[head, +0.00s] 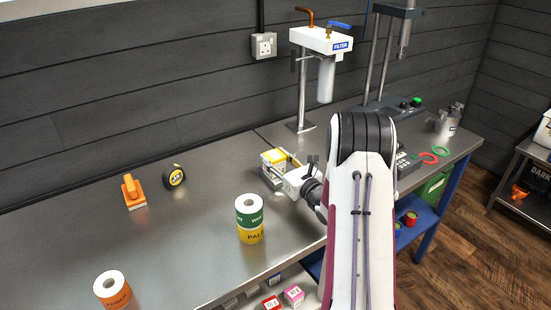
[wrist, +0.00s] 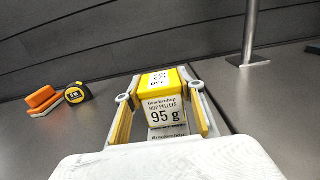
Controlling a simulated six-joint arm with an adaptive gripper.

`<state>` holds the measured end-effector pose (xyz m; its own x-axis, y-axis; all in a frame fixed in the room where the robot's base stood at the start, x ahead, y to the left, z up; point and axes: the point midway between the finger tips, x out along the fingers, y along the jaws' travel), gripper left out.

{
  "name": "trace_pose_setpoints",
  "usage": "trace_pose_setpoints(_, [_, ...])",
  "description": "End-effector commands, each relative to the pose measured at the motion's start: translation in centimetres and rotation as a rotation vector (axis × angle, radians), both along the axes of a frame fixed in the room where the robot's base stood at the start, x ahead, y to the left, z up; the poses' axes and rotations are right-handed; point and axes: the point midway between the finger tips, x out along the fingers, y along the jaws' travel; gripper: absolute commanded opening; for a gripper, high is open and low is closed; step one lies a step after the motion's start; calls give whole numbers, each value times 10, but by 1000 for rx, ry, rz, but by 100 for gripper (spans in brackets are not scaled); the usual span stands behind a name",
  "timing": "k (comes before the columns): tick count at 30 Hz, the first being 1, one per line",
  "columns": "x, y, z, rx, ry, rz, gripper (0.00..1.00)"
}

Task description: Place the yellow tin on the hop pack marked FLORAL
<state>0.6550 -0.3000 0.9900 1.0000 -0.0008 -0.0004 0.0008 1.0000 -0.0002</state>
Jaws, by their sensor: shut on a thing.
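Directly below the tin is a grey pack (head: 268,179), whose printed top edge shows in the wrist view (wrist: 167,131). The tin sits at or just over this pack; I cannot tell whether they touch. The pack's marking is hidden, so I cannot read FLORAL.
Two stacked label rolls, green (head: 249,214) over yellow (head: 251,236), stand left of my arm. An orange roll (head: 112,290), orange brush (head: 133,191) and tape measure (head: 174,175) are further left. The filter stand (head: 300,90) rises behind. The left bench is mostly clear.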

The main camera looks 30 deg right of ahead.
Motion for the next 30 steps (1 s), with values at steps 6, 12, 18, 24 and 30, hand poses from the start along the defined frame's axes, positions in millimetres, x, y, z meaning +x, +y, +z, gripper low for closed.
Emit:
trace_pose_setpoints(6, [0,0,0,0,-1,0,14])
trace_pose_setpoints(12, [0,0,-3,0,0,0,49])
trace_pose_setpoints(18, [0,0,-3,0,0,0,55])
trace_pose_setpoints(24, [0,0,-2,0,0,0,55])
trace_pose_setpoints(30, [-3,0,1,0,1,-1,55])
